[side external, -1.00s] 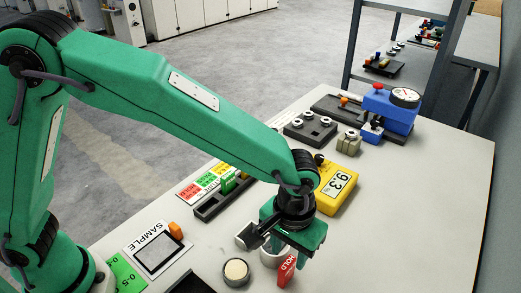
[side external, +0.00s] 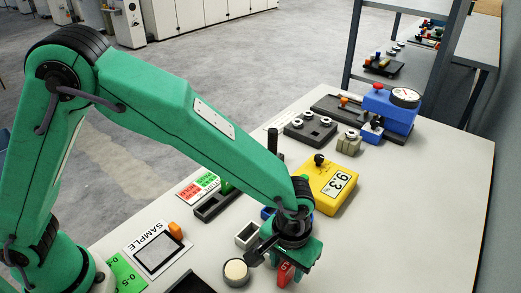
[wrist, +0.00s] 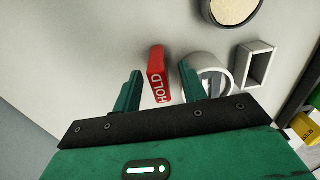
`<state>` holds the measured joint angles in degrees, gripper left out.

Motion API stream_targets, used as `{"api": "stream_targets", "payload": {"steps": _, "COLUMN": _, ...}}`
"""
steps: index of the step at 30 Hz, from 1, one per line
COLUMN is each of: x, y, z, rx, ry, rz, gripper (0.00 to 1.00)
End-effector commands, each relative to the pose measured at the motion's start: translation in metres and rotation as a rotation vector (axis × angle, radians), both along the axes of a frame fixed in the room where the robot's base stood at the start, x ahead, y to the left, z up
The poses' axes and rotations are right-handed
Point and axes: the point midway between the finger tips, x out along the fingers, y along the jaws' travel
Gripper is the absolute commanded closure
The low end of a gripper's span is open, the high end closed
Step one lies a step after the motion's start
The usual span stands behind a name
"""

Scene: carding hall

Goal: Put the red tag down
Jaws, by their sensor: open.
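The red tag (wrist: 157,75), marked HOLD in white, shows between the two separated fingers of my gripper (wrist: 160,80) in the wrist view. There is a visible gap to the finger on either side. In the side external view the red tag (side external: 286,274) is at the table's near side, its upper part hidden by my gripper (side external: 284,262). My gripper is low over the table. I cannot tell exactly how the tag's base meets the table.
A white ring-shaped cup (wrist: 195,62) is close beside the right finger. A white rectangular holder (wrist: 244,65) and a round cream-topped pot (side external: 236,272) are nearby. A yellow meter (side external: 326,185) stands behind my gripper. The table's right side (side external: 420,215) is clear.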

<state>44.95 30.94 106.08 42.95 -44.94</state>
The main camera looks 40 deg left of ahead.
Motion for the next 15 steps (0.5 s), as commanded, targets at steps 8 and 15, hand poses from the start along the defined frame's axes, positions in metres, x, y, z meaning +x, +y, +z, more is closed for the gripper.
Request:
{"api": "stream_targets", "payload": {"steps": 8, "x": -0.0001, "y": 0.0000, "z": 0.0003, "rx": 0.000, "ry": 0.000, "rz": 0.000, "gripper": 0.58}}
{"api": "stream_targets", "payload": {"steps": 15, "x": -0.0001, "y": 0.0000, "z": 0.0004, "rx": 0.000, "ry": 0.000, "rz": 0.000, "gripper": 0.94}}
